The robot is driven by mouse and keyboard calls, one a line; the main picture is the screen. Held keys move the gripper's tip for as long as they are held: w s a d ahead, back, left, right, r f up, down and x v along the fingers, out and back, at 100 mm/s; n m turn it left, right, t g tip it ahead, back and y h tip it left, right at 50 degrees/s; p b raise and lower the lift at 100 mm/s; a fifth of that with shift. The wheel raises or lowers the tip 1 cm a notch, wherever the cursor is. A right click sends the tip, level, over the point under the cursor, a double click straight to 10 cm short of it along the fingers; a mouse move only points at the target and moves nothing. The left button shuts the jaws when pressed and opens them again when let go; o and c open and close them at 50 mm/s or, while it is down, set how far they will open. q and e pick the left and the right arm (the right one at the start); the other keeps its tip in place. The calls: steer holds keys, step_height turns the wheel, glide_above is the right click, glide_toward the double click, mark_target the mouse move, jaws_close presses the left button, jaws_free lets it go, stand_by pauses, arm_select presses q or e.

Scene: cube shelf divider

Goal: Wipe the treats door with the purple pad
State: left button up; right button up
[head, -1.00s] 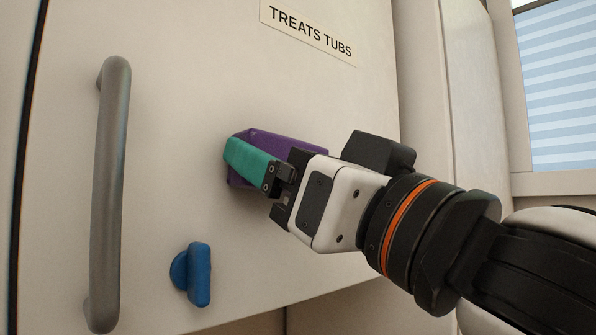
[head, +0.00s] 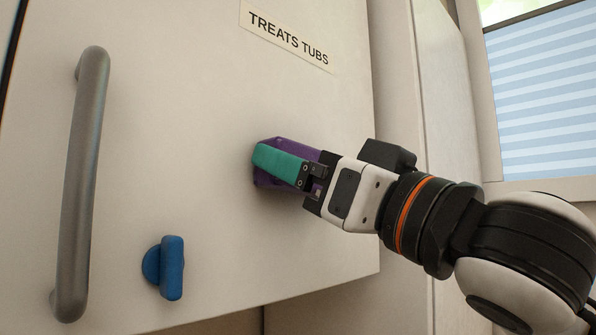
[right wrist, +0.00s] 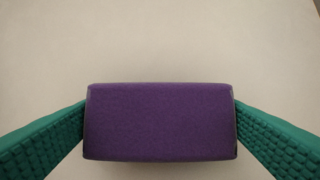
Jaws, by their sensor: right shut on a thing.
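The cream treats door (head: 190,90) fills the left and middle of the head view, with a "TREATS TUBS" label (head: 288,38) near its top. The purple pad (head: 267,180) is at the door's surface, right of its middle and below the label. Whether it presses on the door I cannot tell. My right gripper (head: 272,164) is shut on the pad; its teal fingers clasp the pad's two ends in the right wrist view (right wrist: 160,120). Part of the pad is hidden behind a finger in the head view. My left gripper is not in view.
A long grey bar handle (head: 82,185) stands out from the door's left part. A blue knob (head: 170,268) sticks out at the lower left. The door between handle and pad is bare. A window with a striped blind (head: 545,110) is at the right.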

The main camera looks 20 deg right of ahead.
steer(key=shift+w+d, duration=0.25)
steer(key=shift+d, duration=0.35)
steer(key=shift+w+d, duration=0.25)
steer(key=shift+d, duration=0.4)
steer(key=shift+w+d, duration=0.25)
steer(key=shift+d, duration=0.35)
steer(key=d, duration=0.1)
steer(key=w+d, duration=0.1)
steer(key=d, duration=0.1)
steer(key=w+d, duration=0.1)
steer(key=shift+d+b, duration=0.35)
steer(key=shift+d, duration=0.05)
steer(key=shift+s+d, duration=0.35)
steer(key=shift+s, duration=0.55)
steer(key=shift+s+d, duration=0.4)
steer(key=shift+s, duration=0.5)
steer(key=shift+s+d, duration=0.35)
steer(key=shift+s, duration=0.55)
steer(key=s, duration=0.1)
steer(key=s+d, duration=0.1)
steer(key=shift+s+d, duration=0.1)
steer(key=shift+s, duration=0.25)
steer(key=shift+w, duration=0.1)
